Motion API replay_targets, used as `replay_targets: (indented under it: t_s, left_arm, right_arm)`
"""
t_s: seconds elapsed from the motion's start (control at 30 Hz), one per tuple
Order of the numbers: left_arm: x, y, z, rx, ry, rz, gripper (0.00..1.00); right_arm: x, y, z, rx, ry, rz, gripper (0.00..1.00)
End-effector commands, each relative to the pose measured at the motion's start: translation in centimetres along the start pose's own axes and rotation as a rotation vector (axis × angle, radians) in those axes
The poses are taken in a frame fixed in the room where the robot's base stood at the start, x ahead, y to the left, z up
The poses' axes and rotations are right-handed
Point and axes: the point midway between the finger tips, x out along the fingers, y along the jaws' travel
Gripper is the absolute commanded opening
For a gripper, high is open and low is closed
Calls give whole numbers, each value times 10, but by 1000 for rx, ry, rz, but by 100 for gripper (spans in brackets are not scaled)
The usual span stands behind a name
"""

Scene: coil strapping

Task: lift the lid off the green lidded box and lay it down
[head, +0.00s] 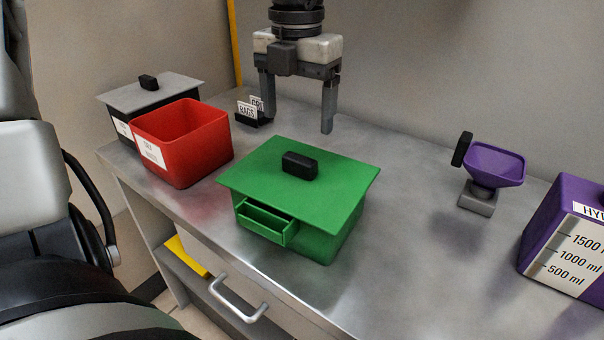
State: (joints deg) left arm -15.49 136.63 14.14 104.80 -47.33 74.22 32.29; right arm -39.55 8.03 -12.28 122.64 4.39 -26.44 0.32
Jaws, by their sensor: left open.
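The green lidded box (335,244) stands on the metal worktop, with a small open tray or drawer on its front. Its flat green lid (335,183) lies on top and overhangs the sides. A black block handle (300,165) sits in the middle of the lid. My left gripper (298,122) points down from the top of the view, fingers wide apart and empty. In the picture it is just above and beyond the handle, not touching it; its exact height is hard to tell. My right gripper is not in view.
A red bin (188,155) and a grey-lidded black box (155,93) stand at the left, with small label cards (248,110) near them. A purple scoop-like funnel (494,166) and purple measuring container (565,240) are at the right. The worktop (420,240) right of the green box is clear.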

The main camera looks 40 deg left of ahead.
Motion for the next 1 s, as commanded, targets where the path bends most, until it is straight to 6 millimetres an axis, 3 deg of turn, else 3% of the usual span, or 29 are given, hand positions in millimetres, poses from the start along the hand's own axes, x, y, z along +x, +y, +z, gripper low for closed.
replay_targets:
  t_s: [0.1,0.37,0.7,0.97,1.0]
  left_arm:
    - [22,0,0,-1,4,-1,80]
    - [41,0,0,-1,1,-1,80]
    - [86,0,2,-1,2,-1,80]
    - [89,-1,2,-1,-1,-1,80]
    - [89,-1,2,-1,-1,-1,72]
  right_arm:
    - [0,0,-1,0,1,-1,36]
    - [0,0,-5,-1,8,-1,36]
    - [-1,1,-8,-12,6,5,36]
    - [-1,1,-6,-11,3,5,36]
    - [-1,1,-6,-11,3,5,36]
